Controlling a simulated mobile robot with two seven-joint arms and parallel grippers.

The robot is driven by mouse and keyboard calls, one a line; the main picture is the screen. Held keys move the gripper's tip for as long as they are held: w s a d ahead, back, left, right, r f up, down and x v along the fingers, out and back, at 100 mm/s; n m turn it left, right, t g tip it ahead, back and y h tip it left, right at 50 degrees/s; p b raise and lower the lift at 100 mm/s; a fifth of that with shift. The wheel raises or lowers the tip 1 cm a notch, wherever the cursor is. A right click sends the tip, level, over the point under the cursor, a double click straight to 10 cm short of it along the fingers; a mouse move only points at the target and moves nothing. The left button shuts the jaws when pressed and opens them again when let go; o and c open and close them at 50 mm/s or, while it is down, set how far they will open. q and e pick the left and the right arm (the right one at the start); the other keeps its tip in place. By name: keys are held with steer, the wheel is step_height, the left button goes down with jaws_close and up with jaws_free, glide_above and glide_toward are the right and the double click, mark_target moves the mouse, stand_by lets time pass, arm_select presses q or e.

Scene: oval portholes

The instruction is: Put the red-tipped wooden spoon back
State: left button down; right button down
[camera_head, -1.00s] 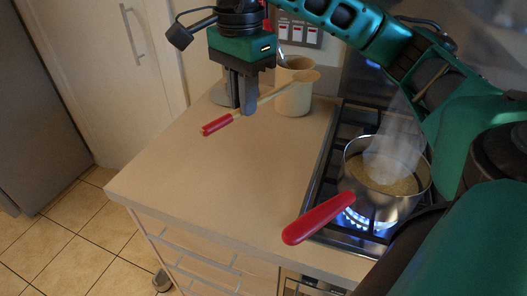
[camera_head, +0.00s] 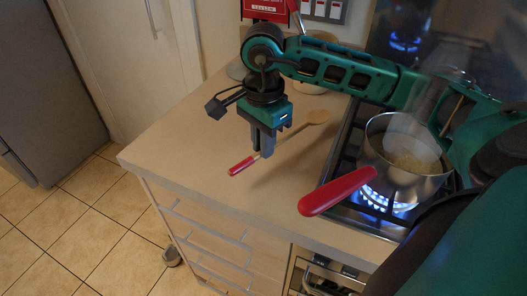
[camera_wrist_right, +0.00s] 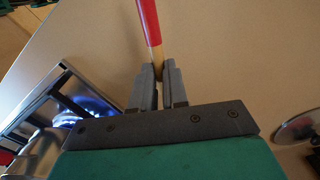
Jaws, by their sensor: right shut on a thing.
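The red-tipped wooden spoon (camera_head: 290,134) is in my right gripper (camera_head: 264,152), over the counter left of the stove. Its red end (camera_head: 242,165) points to the front left and its pale bowl to the back right. In the right wrist view the fingers (camera_wrist_right: 158,85) are shut on the wood just below the red part (camera_wrist_right: 150,24). I cannot tell how far the spoon is above the counter. A beige crock (camera_head: 309,88) stands at the back, mostly hidden behind my right arm. My left gripper is not in view.
A steaming saucepan (camera_head: 434,182) with a red handle (camera_head: 338,191) sits on a lit gas burner at the right. The counter (camera_head: 210,187) is clear at the front and left. Wall switches (camera_head: 323,10) are behind.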

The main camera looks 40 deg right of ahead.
steer(key=shift+f, duration=1.45)
steer(key=shift+f, duration=0.15)
steer(key=c, duration=1.1)
jaws_free()
steer(key=shift+c, duration=0.2)
steer(key=shift+r, duration=0.2)
step_height(320, 180, up, 12)
